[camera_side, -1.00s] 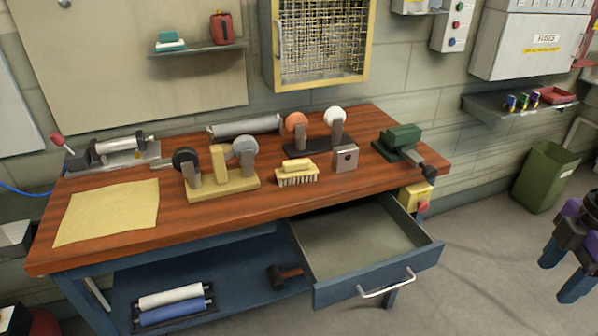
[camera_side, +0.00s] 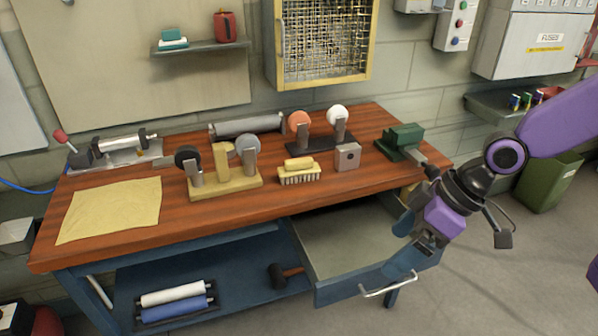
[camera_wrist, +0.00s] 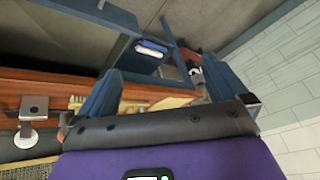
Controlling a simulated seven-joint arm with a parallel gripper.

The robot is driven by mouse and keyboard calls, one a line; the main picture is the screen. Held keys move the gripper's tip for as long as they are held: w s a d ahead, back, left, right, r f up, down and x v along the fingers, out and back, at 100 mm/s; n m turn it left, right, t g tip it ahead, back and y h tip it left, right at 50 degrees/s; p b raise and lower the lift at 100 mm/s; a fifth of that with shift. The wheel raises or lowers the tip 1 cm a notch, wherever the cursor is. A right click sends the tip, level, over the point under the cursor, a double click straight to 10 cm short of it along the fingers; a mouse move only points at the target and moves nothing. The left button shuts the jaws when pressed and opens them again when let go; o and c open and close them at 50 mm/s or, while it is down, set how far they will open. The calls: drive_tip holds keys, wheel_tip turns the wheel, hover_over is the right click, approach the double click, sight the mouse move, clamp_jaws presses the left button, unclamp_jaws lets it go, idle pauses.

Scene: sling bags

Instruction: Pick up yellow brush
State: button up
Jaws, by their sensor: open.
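The yellow brush (camera_side: 300,172) lies on the wooden bench top (camera_side: 350,190) in the side view, its pale bristles facing the bench's front edge. It sits between a tan stand with wheels and a small grey block. My gripper (camera_side: 398,247) is open and empty. It is in front of the bench on the right, over the open drawer's front corner and well apart from the brush. In the wrist view both blue fingers (camera_wrist: 160,88) are spread wide; which yellowish item between them is the brush is unclear.
The tan stand (camera_side: 237,182) is left of the brush and the grey block (camera_side: 347,157) right of it. A green vise (camera_side: 402,140) is at the bench's right end. A drawer (camera_side: 340,244) hangs open below. Bench room in front of the brush is clear.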

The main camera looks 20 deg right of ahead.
drive_tip(key=w+a+f+m+t, duration=0.1)
drive_tip(key=w+a+m+t, duration=0.2)
drive_tip(key=w, duration=0.5)
drive_tip(key=w+a+f+m+t, duration=0.1)
drive_tip(key=w+a+t, duration=0.1)
drive_tip(key=w+a, duration=0.4)
drive_tip(key=m+t+h, duration=0.6)
drive_tip(key=h, duration=0.1)
approach(300, 161)
drive_tip(key=x, duration=0.5)
drive_tip(key=shift+a+f, duration=0.1)
drive_tip(key=shift+a, duration=0.05)
drive_tip(key=shift+x, duration=2.9)
drive_tip(key=c, duration=0.8)
